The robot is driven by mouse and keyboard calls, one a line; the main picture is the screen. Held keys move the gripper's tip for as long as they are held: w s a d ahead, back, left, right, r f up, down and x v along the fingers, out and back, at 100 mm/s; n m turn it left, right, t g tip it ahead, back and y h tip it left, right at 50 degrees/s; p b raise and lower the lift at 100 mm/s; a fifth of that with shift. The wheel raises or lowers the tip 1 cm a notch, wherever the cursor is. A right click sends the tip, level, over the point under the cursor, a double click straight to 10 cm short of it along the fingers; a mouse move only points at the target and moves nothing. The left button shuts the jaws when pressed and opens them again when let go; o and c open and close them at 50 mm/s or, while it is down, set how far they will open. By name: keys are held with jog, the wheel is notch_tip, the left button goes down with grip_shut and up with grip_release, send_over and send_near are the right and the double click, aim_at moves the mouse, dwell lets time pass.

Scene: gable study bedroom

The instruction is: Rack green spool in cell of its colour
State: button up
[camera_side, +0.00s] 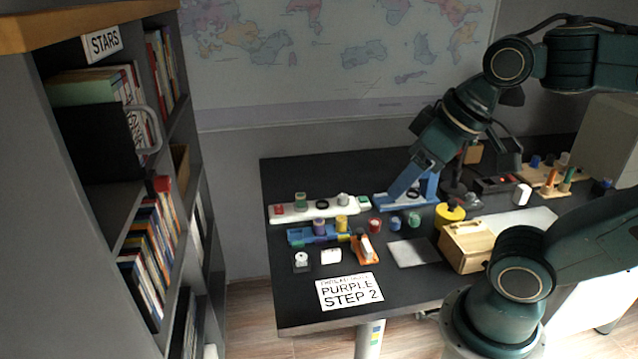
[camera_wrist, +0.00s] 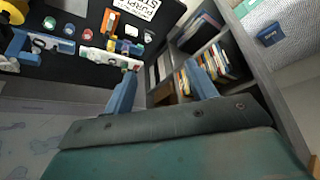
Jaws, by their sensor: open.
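A small green spool (camera_side: 414,220) stands on the dark desk, right of a blue spool (camera_side: 395,223) and a red spool (camera_side: 375,225). It also shows in the wrist view (camera_wrist: 49,23). A blue rack (camera_side: 296,237) left of these holds a purple spool (camera_side: 319,227) and a yellow spool (camera_side: 341,223); its cell colours are too small to read surely. Behind it, a white strip (camera_side: 320,211) bears another green piece (camera_side: 300,200). My gripper (camera_wrist: 162,88) is open and empty, above the back of the desk, apart from the spools.
A blue stand (camera_side: 408,201) is near my gripper. A yellow cylinder (camera_side: 449,215) and wooden box (camera_side: 468,246) stand right of the green spool. An orange holder (camera_side: 365,250) and a sign (camera_side: 349,291) lie in front. A bookshelf (camera_side: 150,220) stands left of the desk.

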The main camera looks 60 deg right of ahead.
jog(key=w+d+r+m+g, duration=0.15)
jog(key=w+d, duration=0.35)
jog(key=w, duration=0.7)
jog(key=w+d+m+g, duration=0.15)
jog(key=w+d, duration=0.25)
jog(key=w, duration=0.8)
jog(key=w+d+f+m, duration=0.1)
jog(key=w+d+f, duration=0.6)
jog(key=f, duration=0.3)
jog(key=w+d+f+m+g, duration=0.1)
jog(key=w+d+f+m, duration=0.1)
jog(key=w+d+f, duration=0.6)
notch_tip(320, 180, down, 2)
jog(key=shift+w+d+f+m+h, duration=0.2)
jog(key=shift+d+m+h, duration=0.1)
jog(key=shift+d+h, duration=0.15)
send_over(300, 195)
jog(key=shift+s+a+f, duration=0.15)
jog(key=shift+f, duration=2)
jog(key=shift+s+a+f, duration=0.1)
jog(key=shift+s+f, duration=0.05)
jog(key=shift+f, duration=1.95)
jog(key=shift+f, duration=0.1)
